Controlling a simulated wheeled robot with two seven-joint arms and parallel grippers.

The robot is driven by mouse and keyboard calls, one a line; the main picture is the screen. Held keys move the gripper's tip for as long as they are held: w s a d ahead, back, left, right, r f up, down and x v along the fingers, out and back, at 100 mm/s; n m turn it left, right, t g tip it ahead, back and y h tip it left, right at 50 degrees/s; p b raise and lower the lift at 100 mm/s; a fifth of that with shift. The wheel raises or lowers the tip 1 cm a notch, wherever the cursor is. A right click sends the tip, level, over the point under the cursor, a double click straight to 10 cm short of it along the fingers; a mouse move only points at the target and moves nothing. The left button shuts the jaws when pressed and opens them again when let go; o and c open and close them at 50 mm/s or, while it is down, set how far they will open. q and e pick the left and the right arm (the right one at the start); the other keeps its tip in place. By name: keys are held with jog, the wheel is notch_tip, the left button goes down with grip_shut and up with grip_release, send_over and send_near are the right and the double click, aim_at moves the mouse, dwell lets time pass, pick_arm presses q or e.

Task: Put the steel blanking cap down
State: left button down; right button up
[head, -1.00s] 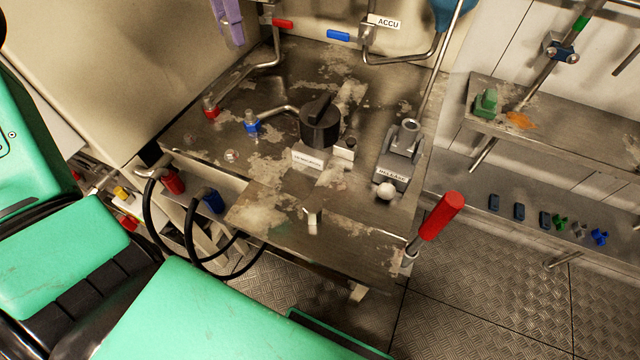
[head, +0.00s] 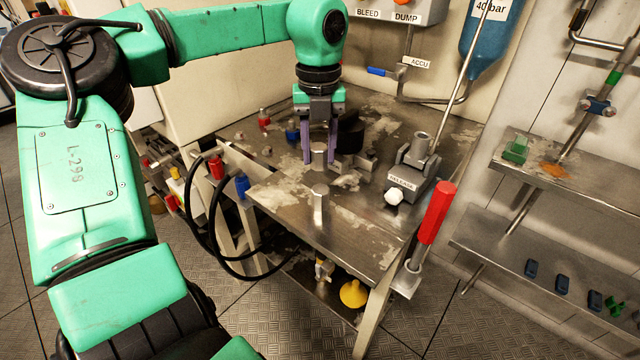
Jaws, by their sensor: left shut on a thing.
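My left gripper (head: 319,158) hangs straight down over the steel bench (head: 275,190), beside the black knob (head: 350,132). Its two purple fingers are shut on a small grey steel cylinder, the steel blanking cap (head: 319,153), which is upright between the fingertips. I cannot tell whether the cap's underside touches the bench. A separate short steel post (head: 320,205) with a round top stands nearer the front edge of the bench, apart from the gripper. My right gripper is not in view.
A steel lever block (head: 413,165) with a white ball (head: 393,196) and a red-handled lever (head: 437,212) stand to the right. Red (head: 264,119) and blue (head: 292,130) fittings lie left of the gripper. Black hoses (head: 192,215) loop off the bench's left side.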

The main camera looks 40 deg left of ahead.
aim_at(319, 148)
pick_arm(q)
notch_tip(319, 148, down, 7)
jog(key=shift+r, duration=0.2)
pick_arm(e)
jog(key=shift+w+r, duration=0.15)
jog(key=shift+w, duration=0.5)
pick_arm(q)
jog(key=shift+b, duration=0.3)
jog(key=shift+c, duration=2.2)
grip_release()
jog(key=shift+f, duration=0.1)
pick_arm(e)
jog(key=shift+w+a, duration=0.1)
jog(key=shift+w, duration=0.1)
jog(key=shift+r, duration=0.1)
pick_arm(q)
notch_tip(319, 148, up, 12)
jog(key=shift+r+p, duration=0.2)
jog(key=shift+p, duration=0.65)
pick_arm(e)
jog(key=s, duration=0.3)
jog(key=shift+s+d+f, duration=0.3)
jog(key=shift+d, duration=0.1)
